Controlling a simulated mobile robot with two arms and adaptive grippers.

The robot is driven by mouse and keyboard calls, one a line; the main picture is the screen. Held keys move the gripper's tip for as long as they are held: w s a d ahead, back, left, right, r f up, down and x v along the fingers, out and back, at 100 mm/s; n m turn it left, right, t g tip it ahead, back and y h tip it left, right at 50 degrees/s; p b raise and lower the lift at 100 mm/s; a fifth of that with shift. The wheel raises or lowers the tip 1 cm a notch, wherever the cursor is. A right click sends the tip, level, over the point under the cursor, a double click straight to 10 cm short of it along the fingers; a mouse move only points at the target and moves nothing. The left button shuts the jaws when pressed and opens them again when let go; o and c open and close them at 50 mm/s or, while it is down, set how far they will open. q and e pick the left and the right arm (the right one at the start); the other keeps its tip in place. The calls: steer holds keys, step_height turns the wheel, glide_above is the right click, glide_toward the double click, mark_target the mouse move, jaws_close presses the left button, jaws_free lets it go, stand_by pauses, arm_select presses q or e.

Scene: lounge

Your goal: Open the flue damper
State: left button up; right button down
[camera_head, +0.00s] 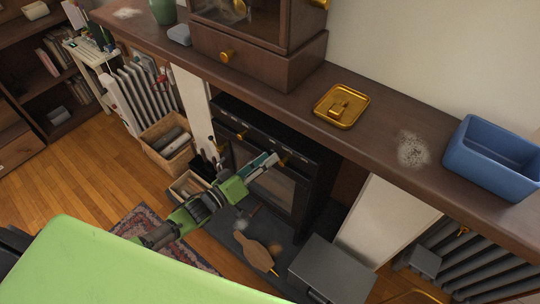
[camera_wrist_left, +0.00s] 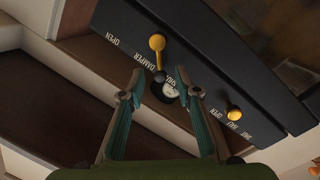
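The flue damper control shows in the left wrist view as a brass ball knob (camera_wrist_left: 157,42) on a short stem with a dark end, beside the lettering "DAMPER" and an "OPEN" mark. It sits on the front of a black stove (camera_head: 291,190). My left gripper (camera_wrist_left: 160,80) is open and empty. Its fingertips point towards the knob and appear short of it, with the stem's dark end showing between them. In the head view the same gripper (camera_head: 272,160) is in front of the stove's upper front. My right gripper is not in view.
A second brass knob (camera_wrist_left: 234,114) sits on the same black panel, with its own "OPEN" lettering. A wooden mantel (camera_head: 385,130) runs above the stove, carrying a brass tray (camera_head: 342,106) and a blue bin (camera_head: 492,160). A grey box (camera_head: 332,270) stands on the floor.

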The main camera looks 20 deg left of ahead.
arm_select(q)
steer(key=shift+x, duration=1)
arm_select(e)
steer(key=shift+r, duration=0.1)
arm_select(q)
jaws_close()
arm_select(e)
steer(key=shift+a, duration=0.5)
